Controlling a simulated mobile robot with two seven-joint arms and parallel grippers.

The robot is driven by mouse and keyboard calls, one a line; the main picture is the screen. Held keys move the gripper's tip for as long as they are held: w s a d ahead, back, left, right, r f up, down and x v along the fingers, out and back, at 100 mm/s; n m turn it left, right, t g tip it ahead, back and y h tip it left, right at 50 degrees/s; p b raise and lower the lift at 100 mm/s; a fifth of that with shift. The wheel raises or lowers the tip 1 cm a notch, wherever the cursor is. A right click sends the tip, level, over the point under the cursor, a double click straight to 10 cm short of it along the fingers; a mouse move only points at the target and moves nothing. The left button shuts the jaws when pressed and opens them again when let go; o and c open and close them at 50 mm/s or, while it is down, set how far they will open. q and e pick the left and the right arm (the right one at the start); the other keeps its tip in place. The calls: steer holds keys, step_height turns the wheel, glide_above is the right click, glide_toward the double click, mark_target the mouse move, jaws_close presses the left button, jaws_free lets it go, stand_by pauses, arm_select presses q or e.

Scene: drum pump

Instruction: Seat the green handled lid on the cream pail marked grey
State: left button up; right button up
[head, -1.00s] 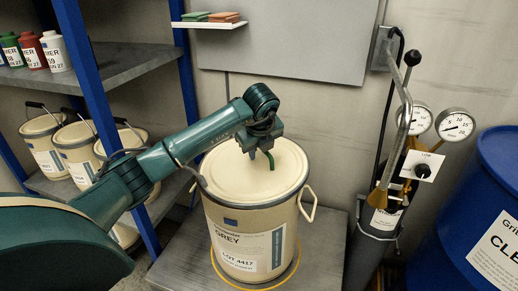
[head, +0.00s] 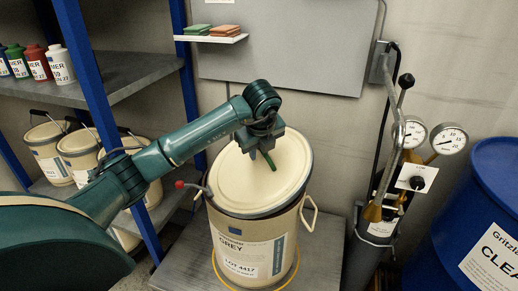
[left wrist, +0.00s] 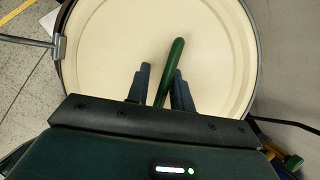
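The cream pail marked GREY (head: 240,257) stands at the centre of the head view on a grey platform. The cream lid (head: 235,185) lies over its mouth and looks tilted, its right side higher; I cannot tell whether its rim is seated. The green handle (head: 270,160) rises from the lid. My left gripper (head: 259,150) is directly above the lid. In the left wrist view its fingers (left wrist: 160,85) stand on either side of the handle (left wrist: 172,62), apart, with a gap on the left. A lever with a red knob (head: 180,184) sticks out at the pail's left rim. My right gripper is not in view.
A pump post with gauges (head: 449,138) and a blue drum (head: 490,225) stand to the right. A blue-framed shelf (head: 120,75) with bottles and pails is at left. A small white shelf (head: 212,39) hangs behind. The grey platform (head: 325,250) is bare right of the pail.

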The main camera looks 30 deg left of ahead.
mark_target(260, 168)
arm_select(q)
steer(key=shift+p+v, duration=1.4)
steer(key=shift+v, duration=1.2)
